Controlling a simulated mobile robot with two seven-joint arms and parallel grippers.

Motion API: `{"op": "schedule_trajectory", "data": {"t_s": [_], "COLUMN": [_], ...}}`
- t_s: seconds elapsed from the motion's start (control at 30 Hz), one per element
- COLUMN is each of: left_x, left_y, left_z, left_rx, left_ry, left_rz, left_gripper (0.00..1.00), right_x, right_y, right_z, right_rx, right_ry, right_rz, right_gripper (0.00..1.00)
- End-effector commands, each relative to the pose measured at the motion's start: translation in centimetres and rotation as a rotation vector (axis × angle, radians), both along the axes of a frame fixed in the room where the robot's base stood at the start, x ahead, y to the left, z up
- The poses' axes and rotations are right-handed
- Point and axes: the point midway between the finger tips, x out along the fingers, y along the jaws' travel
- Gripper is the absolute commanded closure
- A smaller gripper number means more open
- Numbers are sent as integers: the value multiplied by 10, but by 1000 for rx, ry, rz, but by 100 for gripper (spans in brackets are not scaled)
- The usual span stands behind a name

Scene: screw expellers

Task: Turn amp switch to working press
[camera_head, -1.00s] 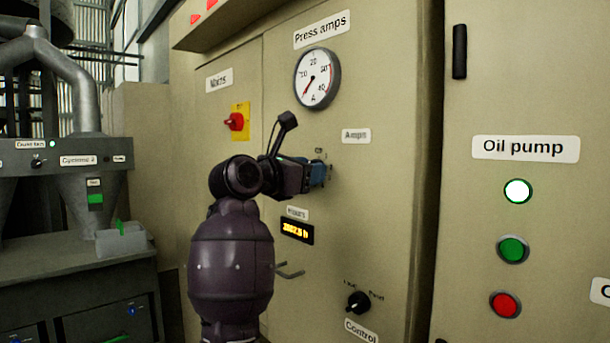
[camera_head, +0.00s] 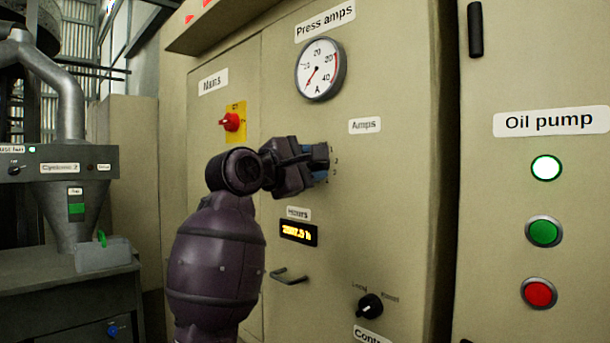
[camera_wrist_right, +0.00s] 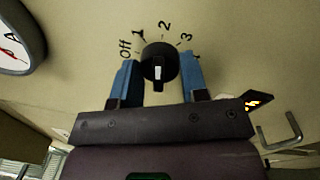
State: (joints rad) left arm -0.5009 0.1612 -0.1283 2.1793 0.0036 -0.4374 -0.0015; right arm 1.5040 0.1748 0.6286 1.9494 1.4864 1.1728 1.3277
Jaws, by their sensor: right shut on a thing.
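The amp switch (camera_wrist_right: 159,62) is a round black knob on the beige cabinet, with the marks Off, 1, 2, 3 and one partly hidden mark around it. A white mark shows on its lower face in the right wrist view. I cannot tell surely which position it points at. My right gripper (camera_head: 320,162) is at the panel below the "Amps" label (camera_head: 365,125). Its blue fingers (camera_wrist_right: 159,80) are shut on the switch, one on either side. In the head view the gripper hides the knob. My left gripper is not in view.
The press amps gauge (camera_head: 320,69) is above, with its needle at the low end. A red mains switch (camera_head: 231,121) is left of the gripper. Below are the hours display (camera_head: 298,232), a handle (camera_head: 290,277) and the control knob (camera_head: 370,306). Oil pump buttons (camera_head: 543,232) are right.

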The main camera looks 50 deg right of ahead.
Motion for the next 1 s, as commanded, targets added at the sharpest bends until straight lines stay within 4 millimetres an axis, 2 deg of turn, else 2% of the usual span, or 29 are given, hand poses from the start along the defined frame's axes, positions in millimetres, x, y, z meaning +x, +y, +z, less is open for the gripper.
{"op": "schedule_trajectory", "data": {"t_s": [0.03,0.13,1.0], "left_x": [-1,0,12], "left_y": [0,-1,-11], "left_z": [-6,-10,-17], "left_rx": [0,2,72], "left_ry": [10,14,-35], "left_rz": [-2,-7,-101], "left_gripper": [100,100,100], "right_x": [3,3,4], "right_y": [0,0,0], "right_z": [-5,-5,-5], "right_rx": [-6,-17,-107], "right_ry": [-40,-134,-954], "right_rz": [0,-2,-1], "right_gripper": [83,83,83]}}
